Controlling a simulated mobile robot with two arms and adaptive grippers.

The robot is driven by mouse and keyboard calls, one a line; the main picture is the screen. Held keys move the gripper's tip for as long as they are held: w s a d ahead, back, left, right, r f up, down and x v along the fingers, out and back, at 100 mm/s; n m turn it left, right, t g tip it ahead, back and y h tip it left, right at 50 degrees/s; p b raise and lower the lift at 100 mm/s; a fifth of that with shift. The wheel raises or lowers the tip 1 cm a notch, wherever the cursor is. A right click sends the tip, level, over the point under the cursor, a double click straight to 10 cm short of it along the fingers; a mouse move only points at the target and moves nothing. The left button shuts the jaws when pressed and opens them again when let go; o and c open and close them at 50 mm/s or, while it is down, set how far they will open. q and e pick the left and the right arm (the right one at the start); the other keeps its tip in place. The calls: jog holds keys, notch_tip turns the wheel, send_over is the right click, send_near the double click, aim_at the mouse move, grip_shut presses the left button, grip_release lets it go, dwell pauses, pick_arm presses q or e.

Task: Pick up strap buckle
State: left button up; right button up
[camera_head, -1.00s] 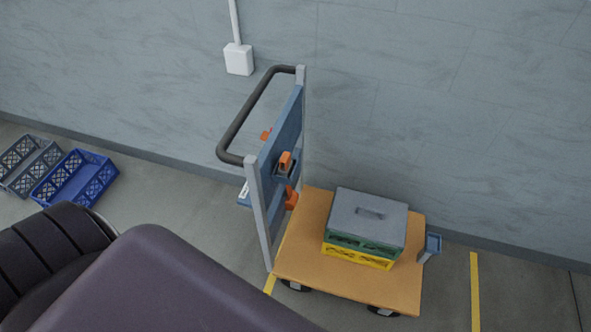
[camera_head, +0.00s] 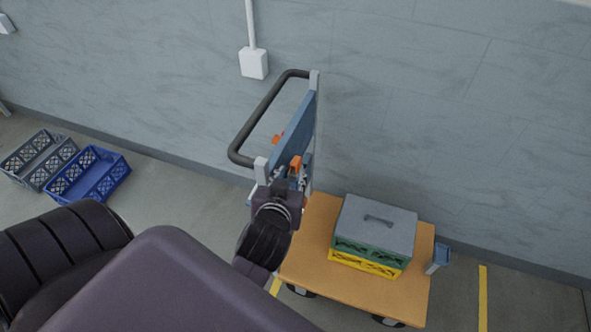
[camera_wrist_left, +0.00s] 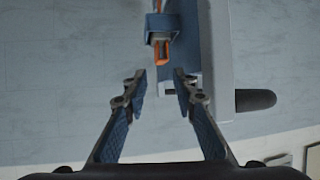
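The strap buckle (camera_head: 296,164) is a small orange piece in a blue holder on the blue panel of the cart's upright end. In the left wrist view the orange buckle (camera_wrist_left: 161,50) hangs with two prongs from the blue holder (camera_wrist_left: 162,22). My left gripper (camera_head: 290,181) is in front of the panel, close to the buckle. In the left wrist view the left gripper (camera_wrist_left: 160,78) is open and empty, with the buckle just beyond and roughly between its fingertips. The left wrist partly hides the lower panel and holder in the head view. My right gripper is not in view.
The cart has a dark handle bar (camera_head: 262,112) and an orange deck (camera_head: 310,250). A grey-lidded crate stack (camera_head: 375,228) stands on the deck. A blue crate (camera_head: 88,176) and a grey crate (camera_head: 38,160) lie on the floor at left. The wall is behind.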

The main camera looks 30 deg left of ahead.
aim_at(295, 162)
pick_arm(q)
jog(key=p+x, duration=0.1)
jog(key=x, duration=0.6)
jog(key=shift+w+a+f, duration=0.15)
jog(key=shift+a+f, duration=0.05)
jog(key=shift+c, duration=0.3)
grip_shut()
